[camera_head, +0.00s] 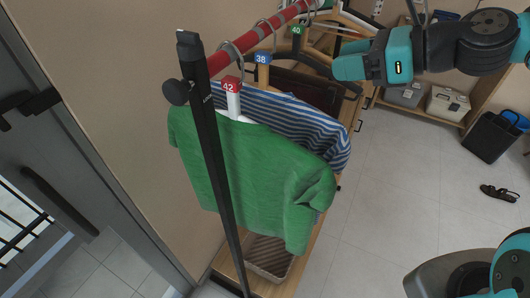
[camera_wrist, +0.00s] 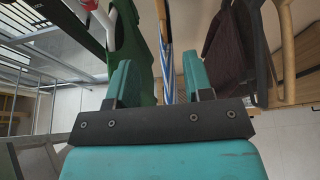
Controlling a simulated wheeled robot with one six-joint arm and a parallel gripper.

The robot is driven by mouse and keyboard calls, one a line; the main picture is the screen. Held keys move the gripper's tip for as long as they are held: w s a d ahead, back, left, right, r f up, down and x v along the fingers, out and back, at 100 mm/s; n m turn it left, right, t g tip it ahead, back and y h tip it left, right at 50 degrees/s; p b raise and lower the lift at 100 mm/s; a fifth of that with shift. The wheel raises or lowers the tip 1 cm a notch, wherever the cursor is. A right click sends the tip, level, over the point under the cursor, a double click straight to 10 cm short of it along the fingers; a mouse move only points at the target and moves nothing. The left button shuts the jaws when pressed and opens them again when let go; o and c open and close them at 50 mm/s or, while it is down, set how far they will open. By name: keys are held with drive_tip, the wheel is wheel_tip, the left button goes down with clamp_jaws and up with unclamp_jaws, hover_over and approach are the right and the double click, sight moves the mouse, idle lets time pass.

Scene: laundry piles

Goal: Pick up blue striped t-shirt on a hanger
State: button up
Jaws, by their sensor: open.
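The blue striped t-shirt (camera_head: 300,122) hangs on a hanger with a blue 38 tag (camera_head: 263,58), behind a green t-shirt (camera_head: 262,178) that hides much of it. In the wrist view the striped t-shirt (camera_wrist: 168,75) is a thin edge-on strip between my fingers, farther out. My gripper (camera_head: 345,62) is at the upper right of the head view, beside the clothes and apart from the rail, pointing left. In the wrist view my gripper (camera_wrist: 158,80) has its two teal fingers spread, with nothing seen held between them.
A red rail (camera_head: 248,40) on a black post (camera_head: 212,150) carries the hangers. The green t-shirt's hanger has a red 42 tag (camera_head: 230,86). A dark garment (camera_wrist: 232,45) hangs at right in the wrist view. A wicker basket (camera_head: 268,258) sits below. Open floor lies right.

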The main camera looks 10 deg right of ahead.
drive_tip(key=p, duration=0.3)
approach(268, 76)
drive_tip(key=x, duration=0.4)
drive_tip(key=shift+w+a+r, duration=0.15)
drive_tip(key=shift+w+a, duration=0.15)
drive_tip(key=shift+a, duration=0.05)
drive_tip(key=shift+f+p+x, duration=0.15)
drive_tip(key=shift+p+x, duration=0.4)
drive_tip(key=shift+x, duration=0.95)
drive_tip(key=shift+f+p+x, duration=0.2)
drive_tip(key=shift+p+x, duration=0.3)
drive_tip(key=shift+x, duration=1.05)
drive_tip(key=shift+d, duration=0.15)
clamp_jaws()
